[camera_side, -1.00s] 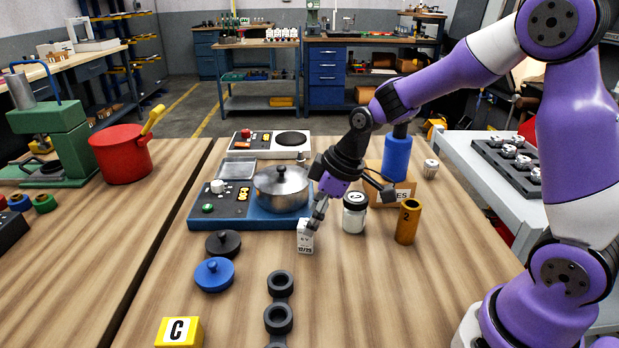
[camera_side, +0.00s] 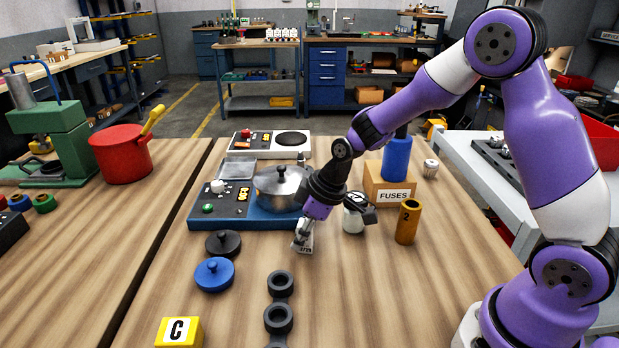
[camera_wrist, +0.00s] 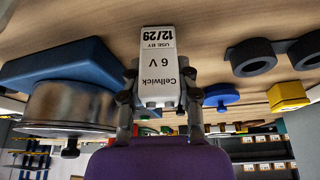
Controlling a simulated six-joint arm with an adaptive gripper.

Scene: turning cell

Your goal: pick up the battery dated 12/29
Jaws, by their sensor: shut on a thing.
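The battery (camera_side: 304,246) is a small white block in the middle of the bench in the side view, slightly tilted and partly covered by the fingers. In the wrist view the battery (camera_wrist: 160,72) appears upside down, and its label reads Cellwick, 6 V, use by 12/29. My gripper (camera_side: 301,234) is shut on it from above. The wrist view shows the two fingers of my gripper (camera_wrist: 160,102) on either side of its terminal end. I cannot tell whether its base touches the bench.
A blue-based cooker with a metal pot (camera_side: 280,188) is just behind left. A white jar (camera_side: 353,219) and a brass cylinder marked 2 (camera_side: 408,222) stand right. Blue (camera_side: 214,274) and black (camera_side: 223,243) lids lie left. Dark rings (camera_side: 279,284) and a yellow C block (camera_side: 179,331) are in front.

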